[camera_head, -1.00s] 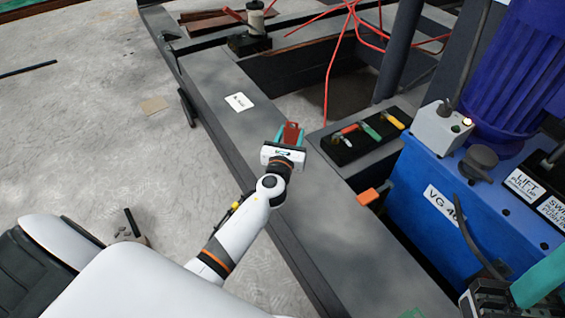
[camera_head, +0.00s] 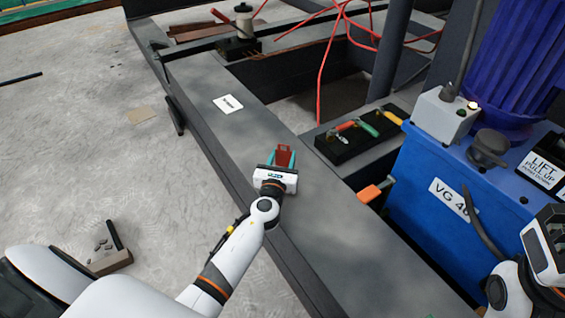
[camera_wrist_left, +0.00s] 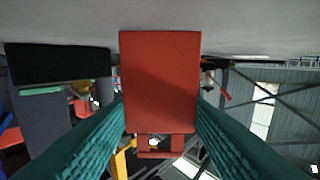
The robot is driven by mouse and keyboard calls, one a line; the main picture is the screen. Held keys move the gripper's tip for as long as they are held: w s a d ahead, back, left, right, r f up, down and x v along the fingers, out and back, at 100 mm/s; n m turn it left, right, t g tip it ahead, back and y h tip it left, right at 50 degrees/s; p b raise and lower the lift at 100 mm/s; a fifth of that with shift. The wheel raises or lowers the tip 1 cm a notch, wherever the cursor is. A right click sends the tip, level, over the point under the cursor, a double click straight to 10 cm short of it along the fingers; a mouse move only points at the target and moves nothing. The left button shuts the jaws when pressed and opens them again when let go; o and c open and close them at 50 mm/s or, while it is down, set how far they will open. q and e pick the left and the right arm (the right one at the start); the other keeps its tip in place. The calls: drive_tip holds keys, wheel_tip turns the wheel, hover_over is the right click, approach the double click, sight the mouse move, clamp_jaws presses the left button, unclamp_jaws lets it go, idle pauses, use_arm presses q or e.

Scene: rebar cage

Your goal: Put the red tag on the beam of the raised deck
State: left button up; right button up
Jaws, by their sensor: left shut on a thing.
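The red tag (camera_head: 284,155) is a flat red piece above the grey beam (camera_head: 335,240) of the raised deck. My left gripper (camera_head: 283,158) is shut on it, with teal fingers on both sides. The left wrist view shows the tag's broad red face (camera_wrist_left: 160,80) between the fingers, its far end against the grey surface behind. I cannot tell whether the tag touches the beam. A white label (camera_head: 228,104) lies on the beam farther back. Part of my right arm shows at the lower right edge; its fingertips are hidden.
A black tray (camera_head: 335,153) with coloured-handled tools stands right of my left gripper. An orange-handled tool (camera_head: 372,191) sits at the beam's edge by the blue machine (camera_head: 430,210). Red cables (camera_head: 335,40) hang over the opening behind. The beam's near stretch is clear.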

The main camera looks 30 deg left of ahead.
use_arm(q)
drive_tip(key=shift+f, duration=0.15)
drive_tip(key=o, duration=0.9)
drive_tip(key=shift+o, duration=0.3)
